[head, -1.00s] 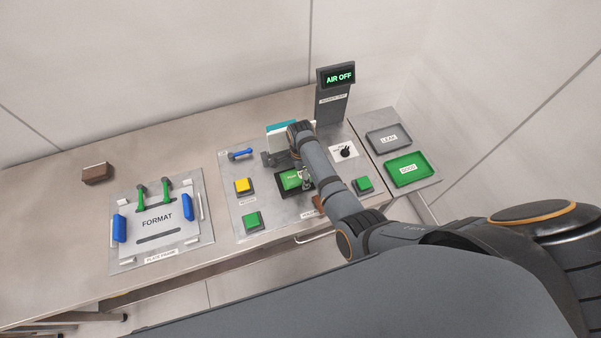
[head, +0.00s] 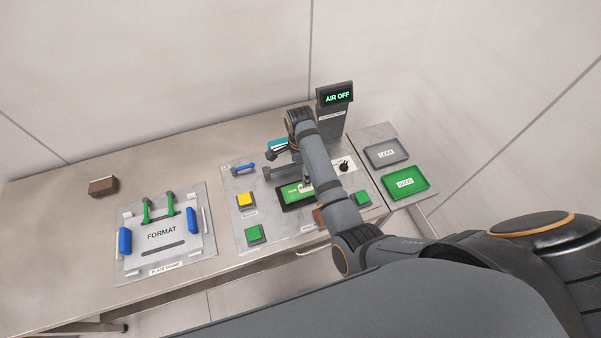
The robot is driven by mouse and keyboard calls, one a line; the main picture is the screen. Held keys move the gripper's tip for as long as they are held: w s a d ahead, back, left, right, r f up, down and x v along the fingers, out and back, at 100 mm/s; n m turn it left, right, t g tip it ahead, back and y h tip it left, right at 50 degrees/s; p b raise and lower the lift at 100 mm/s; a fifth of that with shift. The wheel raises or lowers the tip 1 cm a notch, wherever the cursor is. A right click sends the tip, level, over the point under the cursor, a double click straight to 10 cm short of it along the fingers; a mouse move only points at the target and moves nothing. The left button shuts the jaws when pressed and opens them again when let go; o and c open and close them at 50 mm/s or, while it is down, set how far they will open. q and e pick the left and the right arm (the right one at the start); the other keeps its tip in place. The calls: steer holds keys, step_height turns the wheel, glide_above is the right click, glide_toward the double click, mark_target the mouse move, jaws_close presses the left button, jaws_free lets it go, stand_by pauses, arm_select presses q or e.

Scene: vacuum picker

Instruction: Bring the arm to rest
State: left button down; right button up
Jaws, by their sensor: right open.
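My right arm reaches in from the lower right over the metal control plate (head: 238,215). My right gripper (head: 269,164) shows in part beyond the wrist, on the left side of the arm near a teal-and-white block (head: 278,145). The gripper is open; I cannot tell whether it touches the block. Below the arm lies a dark tray with a green insert (head: 289,191), partly hidden by the forearm. My left gripper is not in view.
A display reading AIR OFF (head: 337,97) stands behind the arm. Grey LEAK tray (head: 375,159) and green GOOD tray (head: 420,183) lie right. The FORMAT plate (head: 128,212) and a brown block (head: 103,186) lie left. Yellow (head: 245,200) and green (head: 254,233) buttons stand on the control plate.

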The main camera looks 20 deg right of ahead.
stand_by(0.4)
steer(key=s+d+r+n+t, duration=0.25)
steer(key=s+d+n, duration=0.25)
steer(key=s+n, duration=0.45)
steer(key=s+d+r+n+t, duration=0.1)
steer(key=s+d+r+n, duration=0.25)
steer(key=s+n, duration=0.6)
steer(key=s+d+f+b, duration=0.1)
steer(key=f+b, duration=0.1)
steer(key=f, duration=0.9)
steer(key=s+d+f+g+h+b, duration=0.1)
steer(key=f+b, duration=0.2)
steer(key=f, duration=0.8)
steer(key=s+d+f+b, duration=0.1)
steer(key=f+b, duration=0.1)
steer(key=f, duration=0.9)
steer(key=s+d+f+m+g+b, duration=0.1)
steer(key=s+f+b, duration=0.5)
steer(key=s+f, duration=1.2)
step_height(320, 180, down, 4)
steer(key=shift+s+d+f, duration=0.15)
steer(key=shift+s+d, duration=0.1)
steer(key=shift+d, duration=0.05)
